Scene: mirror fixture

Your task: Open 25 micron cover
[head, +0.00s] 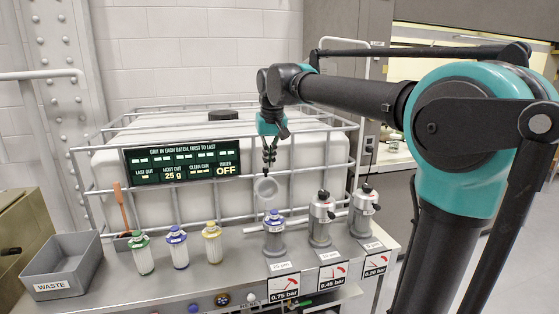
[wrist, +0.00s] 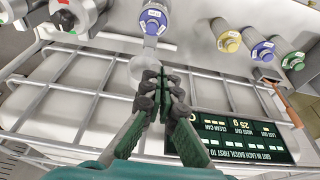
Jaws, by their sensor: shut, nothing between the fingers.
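The 25 micron housing (head: 274,243) is the left one of three grey housings on the bench. Its round grey cover (head: 267,188) stands tipped up behind it, and a blue-topped cartridge (head: 274,217) shows in the open mouth. In the wrist view the cover (wrist: 142,68) is a pale disc beyond the fingertips, with the blue-topped cartridge (wrist: 153,20) above it. My gripper (head: 269,160) is shut and empty, pointing down just above the raised cover. It also shows in the wrist view (wrist: 158,78). I cannot tell whether the fingertips touch the cover.
Two housings with closed covers (head: 321,207) (head: 363,203) stand to the right. Green-, blue- and yellow-topped cartridges (head: 142,254) (head: 178,248) (head: 212,243) stand left, near a grey waste bin (head: 62,266). A railed white tank (head: 225,185) and a dark display (head: 183,162) are behind.

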